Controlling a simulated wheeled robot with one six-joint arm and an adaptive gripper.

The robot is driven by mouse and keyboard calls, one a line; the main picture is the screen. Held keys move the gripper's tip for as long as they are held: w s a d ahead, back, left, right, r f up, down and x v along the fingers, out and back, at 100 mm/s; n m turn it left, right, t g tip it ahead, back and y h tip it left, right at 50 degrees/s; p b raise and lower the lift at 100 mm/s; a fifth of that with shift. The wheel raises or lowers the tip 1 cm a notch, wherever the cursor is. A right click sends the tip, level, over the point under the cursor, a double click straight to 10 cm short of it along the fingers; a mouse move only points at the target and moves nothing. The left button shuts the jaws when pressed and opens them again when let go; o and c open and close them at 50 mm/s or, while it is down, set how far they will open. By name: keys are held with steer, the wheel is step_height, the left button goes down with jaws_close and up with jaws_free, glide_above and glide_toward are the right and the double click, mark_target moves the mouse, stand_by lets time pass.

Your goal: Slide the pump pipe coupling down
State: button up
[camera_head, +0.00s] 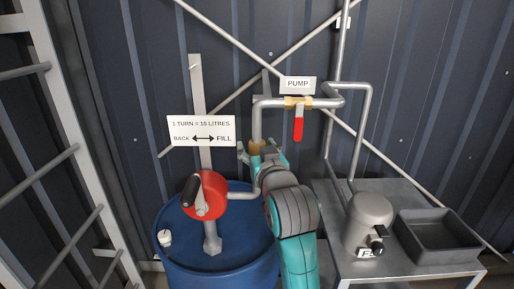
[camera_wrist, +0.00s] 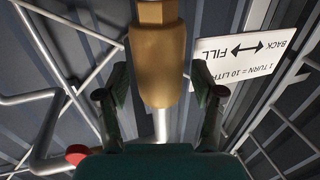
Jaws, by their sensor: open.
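The brass pump pipe coupling (camera_wrist: 155,65) sits on a grey vertical pipe in the wrist view, between the two fingers of my gripper (camera_wrist: 160,95). The fingers are open, with a visible gap on each side of it. In the head view the coupling (camera_head: 256,147) shows small below the bend of the pump pipe, with my gripper (camera_head: 262,153) around it and my arm below. A pipe (camera_head: 243,195) from the red hand pump (camera_head: 205,195) runs toward the spot behind my arm. The joint there is hidden.
A blue barrel (camera_head: 180,250) carries the hand pump. A red-handled valve (camera_head: 298,128) hangs on the pipe under the PUMP sign (camera_head: 298,85). A metal table (camera_head: 400,195) at right holds a grey canister (camera_head: 368,220) and a tray (camera_head: 440,235). A ladder (camera_head: 75,150) stands at left.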

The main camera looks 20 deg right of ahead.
steer(key=s, duration=0.7)
steer(key=shift+s+a, duration=0.2)
steer(key=shift+s, duration=0.05)
steer(key=s+f+g, duration=0.1)
steer(key=s+f, duration=0.4)
steer(key=f, duration=0.4)
steer(key=s+f+n+y, duration=0.1)
steer(key=s+f, duration=0.5)
steer(key=f, duration=0.3)
steer(key=s+f+g, duration=0.1)
steer(key=s+f, duration=0.4)
steer(key=f, duration=0.4)
steer(key=s+f, duration=0.3)
steer(key=s, duration=1.1)
steer(key=s+d+f+g, duration=0.1)
steer(key=s+f, duration=0.2)
steer(key=s, duration=1.2)
